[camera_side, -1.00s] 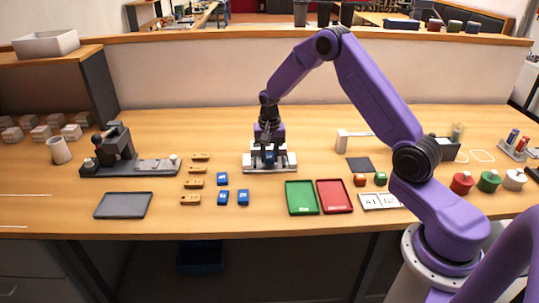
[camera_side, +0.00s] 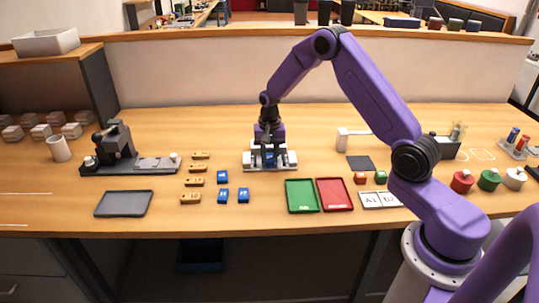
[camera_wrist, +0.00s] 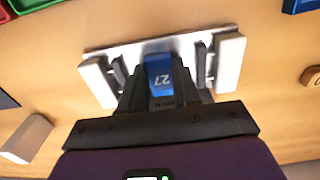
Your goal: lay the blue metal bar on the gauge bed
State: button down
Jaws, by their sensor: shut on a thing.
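The blue metal bar (camera_wrist: 158,78), marked 27, is between the fingers of my gripper (camera_wrist: 165,95) in the wrist view. My gripper (camera_side: 268,156) is shut on it and points down over the middle of the gauge bed (camera_side: 250,168). The gauge bed is a pale plate with a white block at each end; it also shows in the wrist view (camera_wrist: 100,82). The bar (camera_side: 269,159) sits between the end blocks, low over the plate. I cannot tell whether it touches the plate, since the fingers hide its underside.
Several brass bars (camera_side: 195,181) and other blue bars (camera_side: 223,195) lie left of the bed. A dark marking machine (camera_side: 115,150) stands farther left. A grey tray (camera_side: 123,204), a green tray (camera_side: 301,197) and a red tray (camera_side: 335,195) lie near the front.

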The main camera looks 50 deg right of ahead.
dwell(0.3)
jog(key=c, duration=0.7)
grip_release()
jog(key=shift+c, duration=0.2)
notch_tip(320, 180, up, 17)
jog(key=shift+r, duration=0.2)
jog(key=shift+a, duration=0.1)
